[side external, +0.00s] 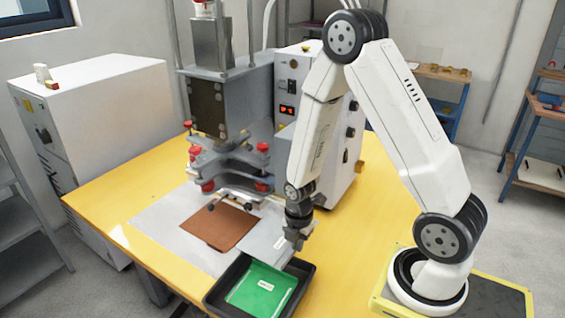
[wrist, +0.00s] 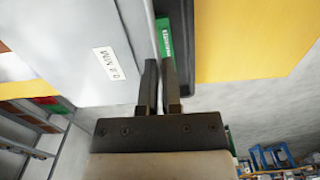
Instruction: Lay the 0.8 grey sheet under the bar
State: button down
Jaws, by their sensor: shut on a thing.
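The grey sheet (side external: 262,238) carries a white label and is held by its edge in my gripper (side external: 297,238), to the right of the brown sheet. The bar (side external: 232,195) is at the foot of the press, by the back edge of the brown sheet. Whether the grey sheet touches the plate below cannot be told.
A brown sheet (side external: 219,226) lies on the pale plate (side external: 150,224) in front of the press (side external: 215,110). A black tray (side external: 216,297) with a labelled green sheet (side external: 262,289) stands just in front of my gripper. The yellow table (side external: 100,200) is clear at left.

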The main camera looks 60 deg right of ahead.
jog(key=shift+f, duration=0.15)
jog(key=shift+f, duration=2.1)
jog(key=shift+f, duration=0.1)
jog(key=shift+f, duration=1.65)
jog(key=shift+f, duration=0.2)
jog(key=c, duration=0.8)
grip_release()
jog(key=shift+r, duration=0.15)
jog(key=shift+r, duration=6.05)
